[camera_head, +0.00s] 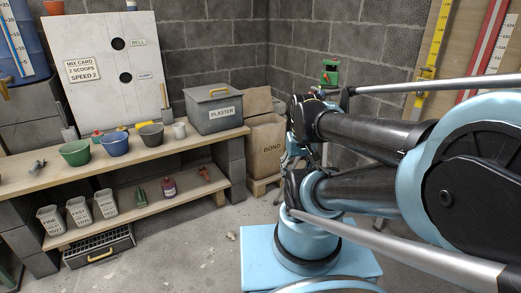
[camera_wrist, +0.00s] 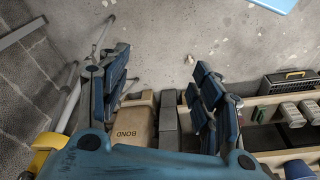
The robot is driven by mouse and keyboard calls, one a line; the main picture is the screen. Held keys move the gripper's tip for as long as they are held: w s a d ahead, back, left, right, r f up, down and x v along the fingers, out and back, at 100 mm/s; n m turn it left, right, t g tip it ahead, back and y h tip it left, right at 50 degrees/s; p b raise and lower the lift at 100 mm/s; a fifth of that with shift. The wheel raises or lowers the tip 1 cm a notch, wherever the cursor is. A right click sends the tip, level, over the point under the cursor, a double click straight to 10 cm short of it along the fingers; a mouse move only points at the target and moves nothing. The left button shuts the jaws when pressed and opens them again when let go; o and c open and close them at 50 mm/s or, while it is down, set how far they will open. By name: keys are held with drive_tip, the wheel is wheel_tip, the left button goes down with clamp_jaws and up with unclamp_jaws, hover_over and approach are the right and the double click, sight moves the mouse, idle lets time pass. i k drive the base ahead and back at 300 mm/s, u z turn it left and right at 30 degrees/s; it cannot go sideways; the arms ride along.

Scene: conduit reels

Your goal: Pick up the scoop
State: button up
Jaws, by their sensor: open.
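A small grey metal tool (camera_head: 37,168), which looks like a scoop, lies on the left part of the wooden bench top (camera_head: 20,187). It is too small to be certain, and I cannot make it out in the wrist view. My gripper (camera_wrist: 160,88) is open in the wrist view, its two dark blue fingers wide apart.
Green, blue and dark tubs (camera_head: 75,153) stand along the bench, with a grey PLASTER box (camera_head: 213,110) at its right end. Labelled containers (camera_head: 51,220) stand on the lower shelf. A BOND bag (camera_head: 264,146) stands right of the bench. The floor in front is clear.

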sight(37, 164)
drive_tip(key=u, duration=1.95)
drive_tip(key=i, duration=1.25)
drive_tip(key=z, duration=0.55)
drive_tip(key=i, duration=0.75)
drive_tip(key=z, duration=0.4)
